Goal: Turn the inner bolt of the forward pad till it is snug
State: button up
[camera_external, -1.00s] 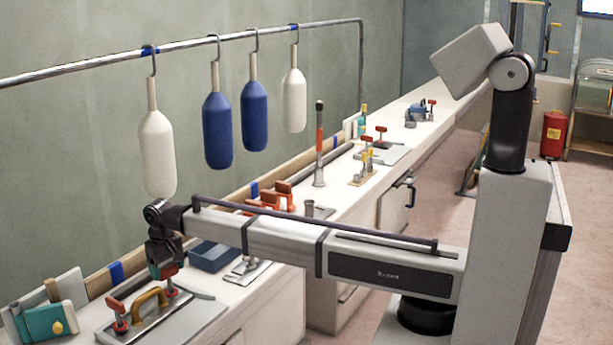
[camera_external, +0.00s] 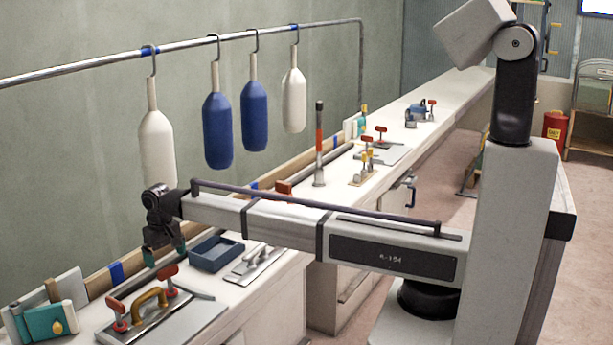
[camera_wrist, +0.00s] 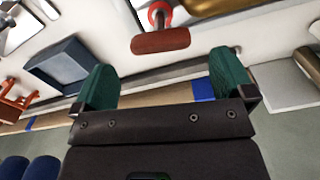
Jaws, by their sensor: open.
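A grey pad plate (camera_external: 198,319) with a yellow arched handle (camera_external: 150,301) lies at the near left end of the bench. Two red T-handled bolts stand on it: one at the near left (camera_external: 119,312), one at the far side (camera_external: 168,273). Which pad is the forward one is not marked. My gripper (camera_external: 166,257) is open and empty, just above and behind the far bolt, apart from it. In the wrist view, a red bolt handle (camera_wrist: 160,42) shows crosswise, ahead of the gap between the green fingertips (camera_wrist: 165,76). The bolt's thread and seating cannot be seen.
A blue tray (camera_external: 216,254) sits close right of my gripper. A white fender (camera_external: 157,150) hangs just above my wrist. A teal boxed item (camera_external: 48,322) stands at the left. Another plate with a red bolt (camera_external: 381,143) lies farther along the bench.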

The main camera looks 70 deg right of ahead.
notch_tip(320, 180, up, 7)
jog(key=p, duration=0.4)
jog(key=shift+f+p, duration=0.15)
jog(key=shift+p, duration=0.25)
jog(key=shift+f, duration=0.1)
jog(key=s+n, duration=0.3)
jog(key=s, duration=2.9)
jog(key=shift+a, duration=0.15)
